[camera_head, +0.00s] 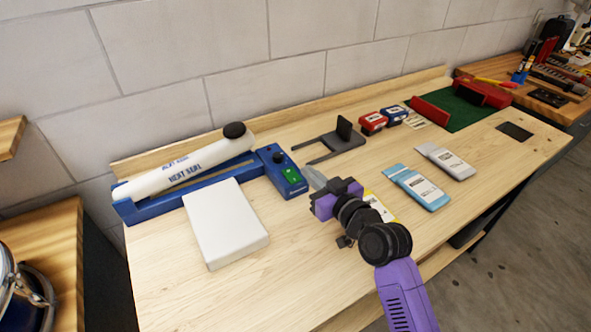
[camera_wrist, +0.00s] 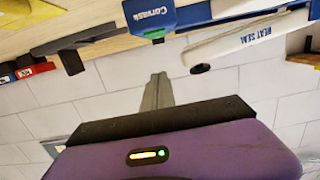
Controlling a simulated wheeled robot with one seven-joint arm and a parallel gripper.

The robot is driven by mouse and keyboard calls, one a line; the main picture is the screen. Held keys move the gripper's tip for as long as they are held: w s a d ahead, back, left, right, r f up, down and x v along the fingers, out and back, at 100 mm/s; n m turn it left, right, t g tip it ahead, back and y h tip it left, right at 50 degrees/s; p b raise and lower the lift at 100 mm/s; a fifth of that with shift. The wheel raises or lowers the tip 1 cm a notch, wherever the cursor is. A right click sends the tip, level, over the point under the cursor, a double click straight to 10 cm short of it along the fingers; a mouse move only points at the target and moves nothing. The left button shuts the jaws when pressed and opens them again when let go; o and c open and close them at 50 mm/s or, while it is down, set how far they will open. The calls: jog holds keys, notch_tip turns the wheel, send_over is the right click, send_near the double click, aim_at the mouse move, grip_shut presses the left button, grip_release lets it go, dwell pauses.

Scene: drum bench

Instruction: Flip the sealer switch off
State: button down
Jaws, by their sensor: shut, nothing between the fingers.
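The heat sealer has a blue base (camera_head: 130,212) and a white arm (camera_head: 185,168) lettered "HEAT SEAL"; the arm also shows in the wrist view (camera_wrist: 250,36). A blue control box (camera_head: 283,172) at its right end carries a green switch (camera_head: 291,176) and a black knob (camera_head: 279,157). The wrist view shows the box (camera_wrist: 165,14) upside down, with a small green part at its edge. My gripper (camera_head: 315,178) is shut and empty, its grey fingertips just right of the control box. Contact cannot be told. The fingers also show in the wrist view (camera_wrist: 158,88).
A white block (camera_head: 225,222) lies in front of the sealer. A dark forked stand (camera_head: 338,140) is behind my gripper. Blue and grey pouches (camera_head: 418,186) lie to the right. Red and blue small boxes (camera_head: 373,122) stand farther back. The bench front is mostly clear.

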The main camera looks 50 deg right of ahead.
jog(key=p, duration=0.1)
send_over(295, 177)
jog(key=shift+s+f, duration=0.25)
jog(key=shift+f, duration=0.05)
notch_tip(295, 177, down, 3)
jog(key=shift+w+r, duration=0.1)
jog(key=shift+f, duration=0.7)
jog(key=shift+w+f, duration=0.1)
jog(key=shift+f, duration=0.05)
